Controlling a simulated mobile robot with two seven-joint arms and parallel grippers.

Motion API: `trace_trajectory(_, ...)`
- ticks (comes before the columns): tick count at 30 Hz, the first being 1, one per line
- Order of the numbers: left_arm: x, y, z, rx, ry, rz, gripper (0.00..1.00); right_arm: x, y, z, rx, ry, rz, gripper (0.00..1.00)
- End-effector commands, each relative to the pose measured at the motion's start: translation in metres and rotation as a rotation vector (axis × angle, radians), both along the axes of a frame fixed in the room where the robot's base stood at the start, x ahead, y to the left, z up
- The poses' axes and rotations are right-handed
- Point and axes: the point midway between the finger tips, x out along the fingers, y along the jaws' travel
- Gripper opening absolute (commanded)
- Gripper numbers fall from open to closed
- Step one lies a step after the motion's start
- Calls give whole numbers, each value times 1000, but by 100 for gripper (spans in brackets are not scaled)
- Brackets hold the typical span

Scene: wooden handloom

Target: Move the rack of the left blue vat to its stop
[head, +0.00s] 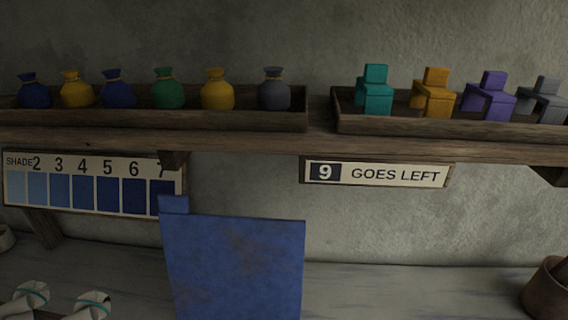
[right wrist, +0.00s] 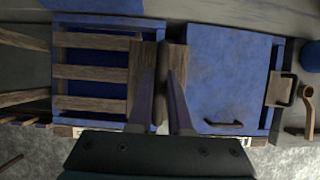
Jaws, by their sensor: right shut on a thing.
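In the right wrist view a wooden slatted rack (right wrist: 97,72) lies over an open blue vat (right wrist: 82,21) on the left of the picture. My left gripper is in neither view.
Beside it is a blue covered vat (right wrist: 228,70) with a dark handle (right wrist: 223,124). In the head view a blue panel (head: 235,265) stands below a shelf (head: 250,142). A sign (head: 375,173) reads "9 GOES LEFT".

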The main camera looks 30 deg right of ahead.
Motion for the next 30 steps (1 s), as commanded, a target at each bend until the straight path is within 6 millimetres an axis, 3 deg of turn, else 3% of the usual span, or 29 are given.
trace_trajectory(30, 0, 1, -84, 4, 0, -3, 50, 0, -1, -108, -1, 2, 0, 0)
